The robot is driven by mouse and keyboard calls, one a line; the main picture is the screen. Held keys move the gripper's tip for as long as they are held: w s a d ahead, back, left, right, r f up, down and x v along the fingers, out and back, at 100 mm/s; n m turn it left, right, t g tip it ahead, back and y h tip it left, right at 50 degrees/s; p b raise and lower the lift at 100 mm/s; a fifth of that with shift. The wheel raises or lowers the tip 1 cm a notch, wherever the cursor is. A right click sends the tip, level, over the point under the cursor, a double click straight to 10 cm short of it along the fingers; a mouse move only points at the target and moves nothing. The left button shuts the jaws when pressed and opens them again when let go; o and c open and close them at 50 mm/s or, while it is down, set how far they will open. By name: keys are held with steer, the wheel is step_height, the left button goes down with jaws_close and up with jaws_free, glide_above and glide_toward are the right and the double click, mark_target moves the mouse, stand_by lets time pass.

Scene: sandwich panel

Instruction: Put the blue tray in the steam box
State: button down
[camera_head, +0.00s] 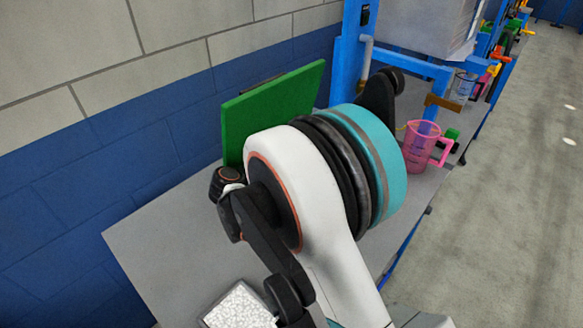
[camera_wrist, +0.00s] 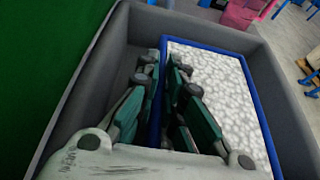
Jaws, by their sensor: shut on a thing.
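In the wrist view my gripper (camera_wrist: 160,78) is shut on the left wall of the blue tray (camera_wrist: 246,80), with a finger on each side of it. The tray holds white, pebbly material. Grey walls of the steam box (camera_wrist: 108,60) surround the tray and fingers at the left, far and right sides. The tray lies within the box outline, close to the right wall; I cannot tell whether it rests on the bottom. A green panel (camera_head: 265,108) stands tilted up behind my arm in the head view. My arm hides the tray, box and fingertips there.
A grey bench (camera_head: 165,245) runs along the blue and grey wall. A small container of white beads (camera_head: 238,310) stands at its near end. A pink jug (camera_head: 420,148) and a blue frame (camera_head: 350,55) stand beyond my arm. Open floor lies to the right.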

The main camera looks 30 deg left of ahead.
steer(key=shift+f+b, duration=0.4)
steer(key=shift+f, duration=0.1)
steer(key=c, duration=1.7)
jaws_free()
steer(key=shift+r, duration=0.15)
steer(key=shift+r+p, duration=0.25)
steer(key=shift+p, duration=0.15)
steer(key=p+v, duration=0.3)
steer(key=v, duration=0.9)
steer(key=shift+s+d+r, duration=0.1)
steer(key=shift+r, duration=0.05)
